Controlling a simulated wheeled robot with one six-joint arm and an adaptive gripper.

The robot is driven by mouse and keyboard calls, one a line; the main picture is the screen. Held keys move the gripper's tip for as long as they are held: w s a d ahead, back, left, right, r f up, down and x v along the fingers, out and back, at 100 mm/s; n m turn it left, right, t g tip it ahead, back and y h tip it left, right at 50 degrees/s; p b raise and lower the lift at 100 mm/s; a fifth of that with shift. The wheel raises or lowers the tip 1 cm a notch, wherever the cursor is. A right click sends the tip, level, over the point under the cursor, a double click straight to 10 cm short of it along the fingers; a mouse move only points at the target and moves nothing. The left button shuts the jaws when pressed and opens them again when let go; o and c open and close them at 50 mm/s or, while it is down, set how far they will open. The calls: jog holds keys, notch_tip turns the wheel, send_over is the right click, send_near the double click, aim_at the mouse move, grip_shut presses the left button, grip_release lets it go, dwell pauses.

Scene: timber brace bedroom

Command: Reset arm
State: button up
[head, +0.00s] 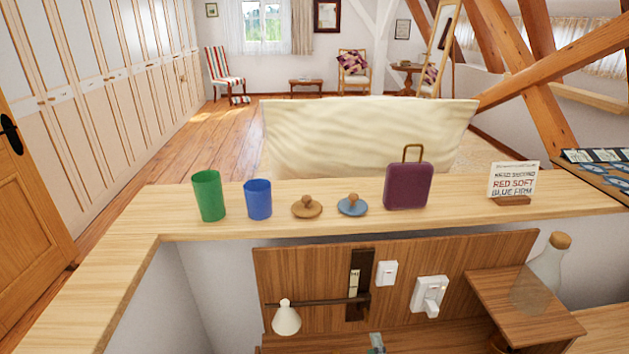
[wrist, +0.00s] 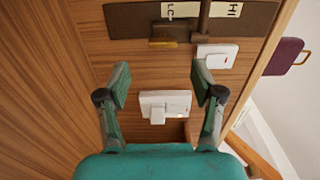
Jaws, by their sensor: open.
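My gripper (wrist: 160,86) shows in the wrist view with its two green-padded fingers spread wide apart. It is open, with nothing held between the pads. Beyond the fingers is a wood panel with a white switch plate (wrist: 178,98) that has a protruding toggle. The plate appears between and behind the fingers, and I cannot tell how far off it is. In the head view the same panel carries the plate (head: 431,290). A small teal-grey part at the bottom edge there may be mine, but I cannot tell.
A wooden ledge (head: 330,222) bears a green cup (head: 208,196), blue cup (head: 257,199), two lidded knobs, purple case (head: 409,186) and sign (head: 513,180). Below are a dark slider plate (head: 358,285), white lamp (head: 286,318), small switch (head: 387,273) and corked bottle (head: 545,268) on a shelf.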

jog(key=s+f+n+g, duration=0.2)
jog(key=s+n, duration=0.7)
jog(key=s, duration=1.6)
jog(key=s+r+n, duration=0.4)
jog(key=s+r, duration=0.1)
jog(key=s, duration=0.4)
jog(key=s+r+n+g, duration=0.1)
jog(key=s+r+n, duration=0.4)
jog(key=s, duration=0.4)
jog(key=shift+r, duration=0.65)
